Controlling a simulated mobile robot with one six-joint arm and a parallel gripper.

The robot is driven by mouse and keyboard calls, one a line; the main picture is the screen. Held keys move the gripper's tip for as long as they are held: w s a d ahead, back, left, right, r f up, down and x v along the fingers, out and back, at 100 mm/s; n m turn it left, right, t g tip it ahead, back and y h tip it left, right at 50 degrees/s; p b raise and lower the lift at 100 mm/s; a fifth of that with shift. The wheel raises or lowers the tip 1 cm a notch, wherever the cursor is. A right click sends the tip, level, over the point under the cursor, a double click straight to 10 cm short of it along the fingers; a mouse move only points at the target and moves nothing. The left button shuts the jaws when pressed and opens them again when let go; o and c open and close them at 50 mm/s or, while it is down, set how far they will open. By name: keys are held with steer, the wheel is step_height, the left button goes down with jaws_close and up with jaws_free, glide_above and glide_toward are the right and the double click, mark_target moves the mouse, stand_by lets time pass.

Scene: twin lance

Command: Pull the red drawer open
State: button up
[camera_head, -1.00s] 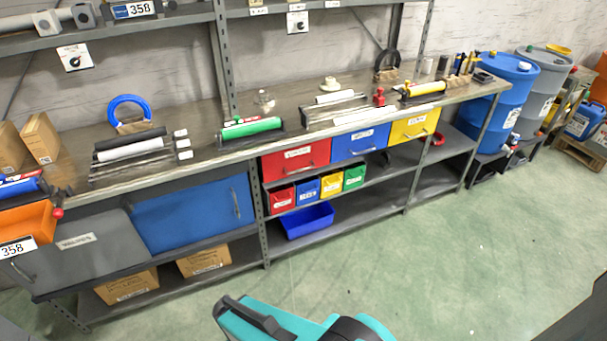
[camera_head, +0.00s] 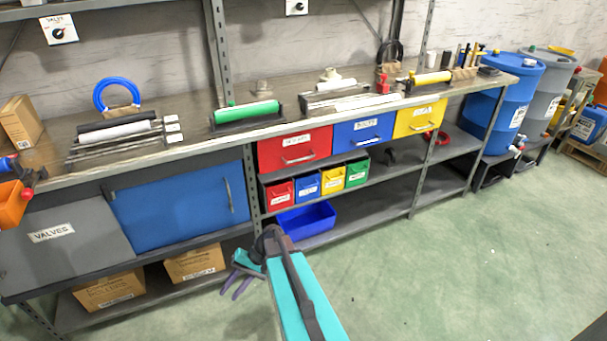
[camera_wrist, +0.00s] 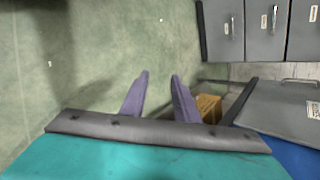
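The red drawer (camera_head: 295,150) sits under the bench top, left of the blue and yellow drawers. It is shut, with a pale bar handle (camera_head: 298,159) on its front and a white label above. My gripper (camera_head: 236,287) is low in front of the bench, below and to the left of the red drawer, well apart from it. In the wrist view my gripper's two purple fingers (camera_wrist: 158,95) are spread with nothing between them. The red drawer does not show in the wrist view.
A blue drawer (camera_head: 363,134) and a yellow drawer (camera_head: 419,117) adjoin on the right. Small coloured bins and a blue tray (camera_head: 306,219) are below. A shelf post (camera_head: 253,190) stands just left of the red drawer. The green floor in front is clear.

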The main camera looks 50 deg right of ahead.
steer(key=w+d+r+m+t+b, duration=0.1)
steer(key=w+d+r+t+b, duration=0.2)
steer(key=d, duration=0.6)
steer(key=w+d+r+m+t+b, duration=0.1)
steer(key=d+r+t+b, duration=0.25)
steer(key=d, duration=0.65)
steer(key=w+d+r+m+t+b, duration=0.1)
steer(key=w+d+r+t+b, duration=0.25)
steer(key=d, duration=0.55)
steer(key=s+d+r+t+b, duration=0.2)
steer(key=s+d+r+b, duration=0.2)
steer(key=s+d+r, duration=0.2)
steer(key=s+d+r+t+h+b, duration=0.1)
steer(key=s+d+r+t+b, duration=0.2)
steer(key=d+r, duration=0.7)
steer(key=s+d+b, duration=0.2)
steer(key=s+d, duration=0.2)
steer(key=d, duration=0.1)
steer(key=shift+s+d+m+t, duration=0.15)
steer(key=shift+s+m+t, duration=0.15)
steer(key=shift+r, duration=0.1)
steer(key=b+x, duration=0.4)
steer(key=x, duration=1)
steer(key=shift+s, duration=0.1)
